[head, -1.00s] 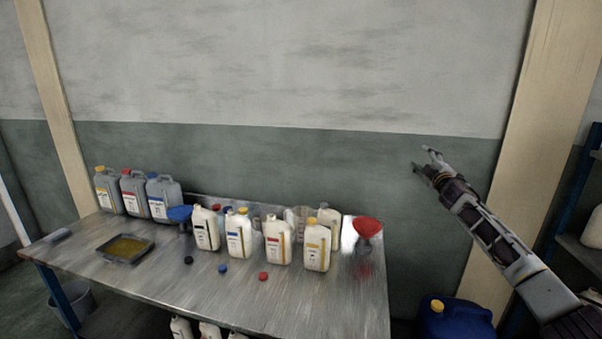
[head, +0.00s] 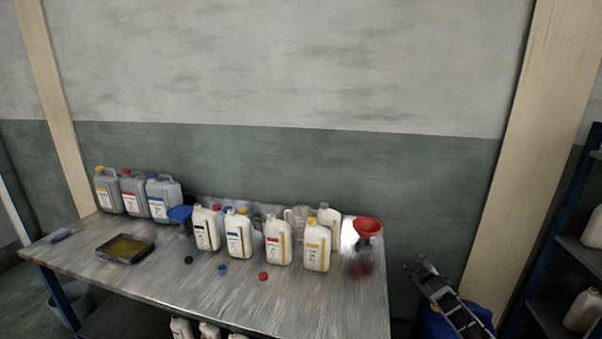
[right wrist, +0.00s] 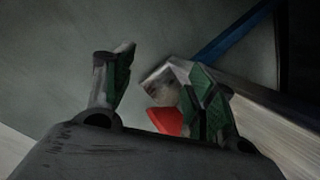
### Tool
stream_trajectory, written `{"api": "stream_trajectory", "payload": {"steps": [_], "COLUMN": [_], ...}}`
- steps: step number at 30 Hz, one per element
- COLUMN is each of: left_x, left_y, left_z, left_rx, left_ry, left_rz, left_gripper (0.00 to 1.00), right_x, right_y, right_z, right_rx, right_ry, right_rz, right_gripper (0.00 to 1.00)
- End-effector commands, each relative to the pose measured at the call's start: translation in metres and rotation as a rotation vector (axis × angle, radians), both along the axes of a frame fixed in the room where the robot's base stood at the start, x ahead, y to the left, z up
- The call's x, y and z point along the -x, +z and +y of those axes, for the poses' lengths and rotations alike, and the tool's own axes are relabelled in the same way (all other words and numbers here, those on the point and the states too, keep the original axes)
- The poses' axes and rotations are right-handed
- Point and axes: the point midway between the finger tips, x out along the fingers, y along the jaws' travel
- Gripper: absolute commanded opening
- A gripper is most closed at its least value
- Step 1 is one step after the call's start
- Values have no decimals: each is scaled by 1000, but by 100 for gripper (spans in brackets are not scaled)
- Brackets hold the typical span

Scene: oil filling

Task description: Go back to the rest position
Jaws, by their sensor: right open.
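My right arm (head: 445,300) shows low at the right of the head view, beside the table's right end and over the blue drum. In the right wrist view my right gripper (right wrist: 152,80) is open, its two green-padded fingers spread apart. A red patch (right wrist: 167,121) shows behind the right finger; I cannot tell what it is. My left gripper is in neither view.
The metal table (head: 300,310) bears white jugs (head: 278,242), grey canisters (head: 163,197), a red funnel (head: 367,227), a blue funnel (head: 180,213), loose caps and a tray (head: 108,256). A blue drum (head: 475,314) and shelf (head: 570,250) stand at right.

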Motion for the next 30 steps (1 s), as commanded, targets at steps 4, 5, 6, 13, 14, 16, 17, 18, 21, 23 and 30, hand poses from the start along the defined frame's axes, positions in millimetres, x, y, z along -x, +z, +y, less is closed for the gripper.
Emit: {"api": "stream_trajectory", "payload": {"steps": [4, 5, 6, 13, 14, 16, 17, 18, 21, 23, 30], "left_x": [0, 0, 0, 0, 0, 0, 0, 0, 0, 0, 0], "left_y": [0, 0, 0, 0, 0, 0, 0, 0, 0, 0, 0], "left_z": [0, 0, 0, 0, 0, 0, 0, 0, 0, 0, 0], "left_rx": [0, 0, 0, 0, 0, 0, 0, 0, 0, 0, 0], "left_ry": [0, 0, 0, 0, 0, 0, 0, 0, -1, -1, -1], "left_rz": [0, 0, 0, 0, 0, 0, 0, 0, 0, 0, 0], "left_gripper": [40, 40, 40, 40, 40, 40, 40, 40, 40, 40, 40], "right_x": [30, 36, 45, 100, 107, 126, 135, 146, 175, 193, 271], "right_y": [-62, -73, -88, -172, -182, -206, -216, -229, -260, -278, -346], "right_z": [9, 12, 14, 30, 33, 39, 41, 44, 53, 58, 83], "right_rx": [-55, -65, -79, -144, -151, -168, -174, -182, -204, -215, -263], "right_ry": [-20, -24, -29, -60, -64, -71, -75, -80, -90, -97, -123], "right_rz": [71, 85, 102, 207, 220, 253, 267, 284, 329, 356, 463], "right_gripper": [56, 56, 56, 56, 56, 56, 56, 56, 56, 56, 56]}}
